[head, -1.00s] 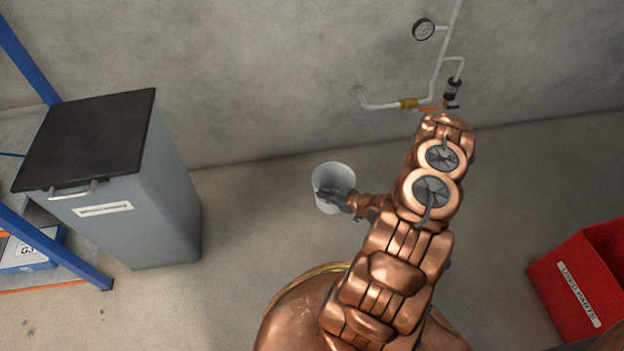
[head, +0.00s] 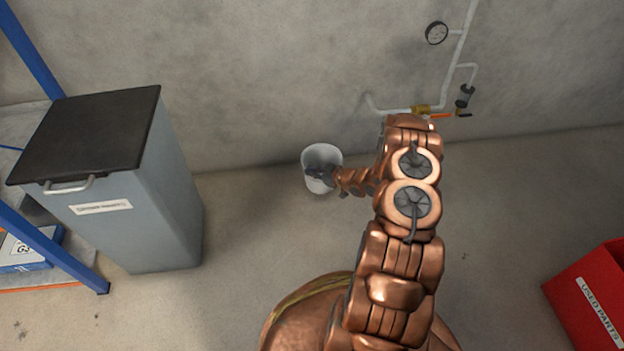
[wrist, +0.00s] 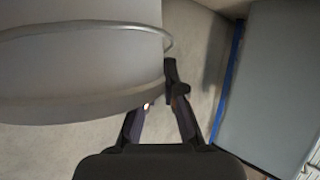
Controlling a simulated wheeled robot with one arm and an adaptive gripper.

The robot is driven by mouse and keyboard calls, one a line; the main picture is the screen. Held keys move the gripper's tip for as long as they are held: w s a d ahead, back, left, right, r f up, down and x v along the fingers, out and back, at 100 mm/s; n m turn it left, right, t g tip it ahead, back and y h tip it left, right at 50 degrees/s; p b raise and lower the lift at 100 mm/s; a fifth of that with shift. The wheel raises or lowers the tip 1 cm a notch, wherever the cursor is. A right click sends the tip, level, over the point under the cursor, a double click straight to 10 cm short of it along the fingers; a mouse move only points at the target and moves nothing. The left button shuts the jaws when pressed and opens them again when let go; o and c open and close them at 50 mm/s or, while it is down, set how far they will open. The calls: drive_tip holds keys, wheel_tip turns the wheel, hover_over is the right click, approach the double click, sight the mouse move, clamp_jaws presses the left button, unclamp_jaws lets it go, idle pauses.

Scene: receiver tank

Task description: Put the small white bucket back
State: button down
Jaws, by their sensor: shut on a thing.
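The small white bucket (head: 317,157) is in the head view, close to the wall and left of my arm. My gripper (head: 315,174) is at its near side and is shut on it. In the wrist view the bucket (wrist: 75,70) fills the upper left, with its rim or wire handle curving at its right edge. My gripper's fingers (wrist: 165,100) are at the bucket's right edge there. The exact spot of the grip is partly hidden by the bucket. I cannot tell whether the bucket touches the floor.
A white pipe with a gauge (head: 437,33) and orange-handled valve (head: 440,115) runs on the wall. A red used-parts box (head: 590,300) is at right. Floor between is clear.

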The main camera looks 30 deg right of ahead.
wheel_tip(320, 180, down, 3)
drive_tip(key=shift+f+b, duration=0.1)
drive_tip(key=shift+b, duration=0.65)
drive_tip(key=c, duration=1.3)
unclamp_jaws()
drive_tip(key=shift+s+f, duration=0.1)
drive_tip(key=shift+o, duration=0.2)
